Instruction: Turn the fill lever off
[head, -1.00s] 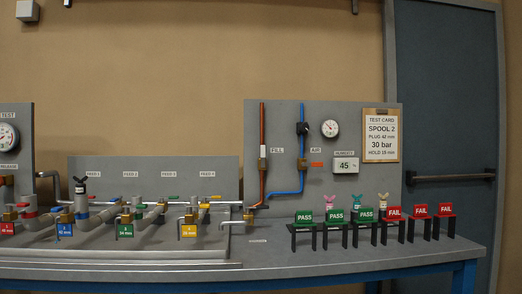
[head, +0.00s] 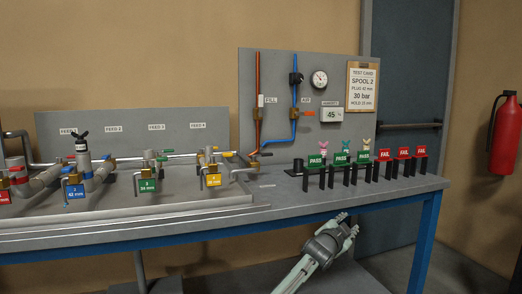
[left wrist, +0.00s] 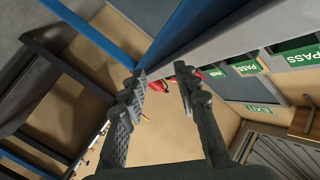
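The fill pipe (head: 257,80) is copper-coloured and runs down the grey back panel, left of the FILL label (head: 270,100). A small pale upright piece, apparently the fill lever (head: 261,100), stands along this pipe above a brass valve body (head: 257,114). My left gripper (head: 349,223) is low in front of the bench, below its front edge and well apart from the lever. In the left wrist view its two fingers (left wrist: 162,82) are spread with nothing held between them. The fill lever cannot be made out there. My right gripper is not in view.
The blue air pipe (head: 296,95) with an orange lever (head: 308,113) is right of the fill pipe. PASS and FAIL card stands (head: 362,158) line the bench's right part. The bench edge (head: 330,207) lies above my left gripper. A red extinguisher (head: 504,132) hangs at right.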

